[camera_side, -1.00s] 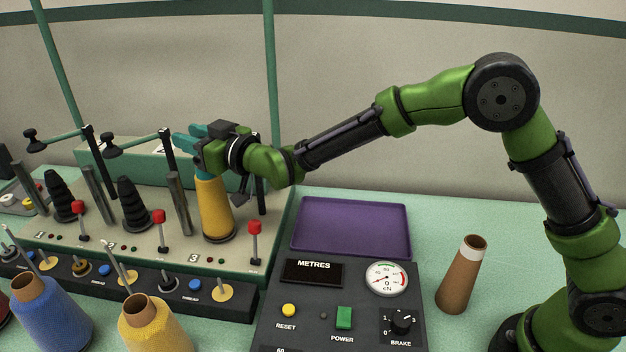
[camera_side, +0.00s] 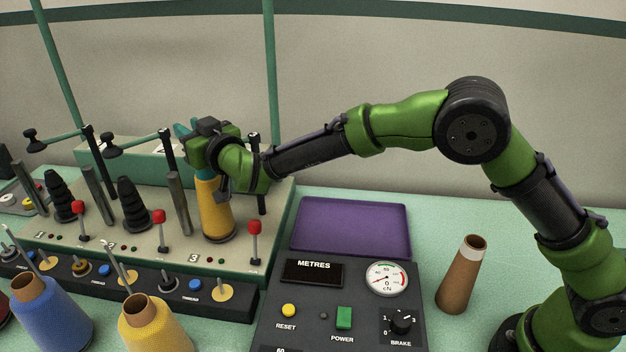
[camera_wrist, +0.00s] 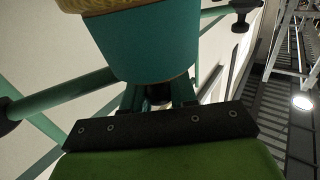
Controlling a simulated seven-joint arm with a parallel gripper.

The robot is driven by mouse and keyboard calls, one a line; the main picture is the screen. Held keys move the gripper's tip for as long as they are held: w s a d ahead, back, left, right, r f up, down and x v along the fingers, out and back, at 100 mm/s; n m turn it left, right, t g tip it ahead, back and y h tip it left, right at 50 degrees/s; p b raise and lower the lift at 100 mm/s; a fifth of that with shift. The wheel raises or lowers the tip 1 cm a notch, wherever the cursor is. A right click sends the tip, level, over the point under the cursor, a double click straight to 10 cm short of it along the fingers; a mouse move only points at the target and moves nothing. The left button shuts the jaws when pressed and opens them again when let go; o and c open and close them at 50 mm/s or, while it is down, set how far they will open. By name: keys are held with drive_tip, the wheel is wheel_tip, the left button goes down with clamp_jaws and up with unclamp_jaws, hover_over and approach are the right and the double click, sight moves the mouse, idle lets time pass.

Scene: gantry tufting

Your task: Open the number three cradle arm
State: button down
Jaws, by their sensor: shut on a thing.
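My gripper (camera_side: 184,131) is at the top of the yellow yarn cone (camera_side: 215,212) at station three. Its teal fingers point up and away to the left, partly hidden behind the gripper body. It is shut on the number three cradle arm, which the gripper mostly hides in the side view. The arm's dark post (camera_side: 259,180) stands right of the cone.
Two other cradle arms (camera_side: 62,136) (camera_side: 137,141) with black knobs stand to the left, over black cone holders. Red-topped levers (camera_side: 254,228) line the front. A purple tray (camera_side: 352,228), a control panel (camera_side: 313,266) and a brown empty tube (camera_side: 462,275) are to the right.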

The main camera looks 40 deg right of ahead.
drive_tip(key=shift+w+d+m+h, duration=0.2)
drive_tip(key=shift+w+m+h, duration=0.2)
drive_tip(key=shift+h, duration=0.25)
drive_tip(key=shift+w+d+m+h, duration=0.2)
drive_tip(key=shift+w+m+h, duration=0.15)
drive_tip(key=shift+h, duration=0.3)
drive_tip(key=shift+s, duration=0.1)
drive_tip(key=c, duration=0.9)
unclamp_jaws()
drive_tip(key=shift+c, duration=0.2)
drive_tip(key=s, duration=1.7)
drive_tip(key=shift+a, duration=0.1)
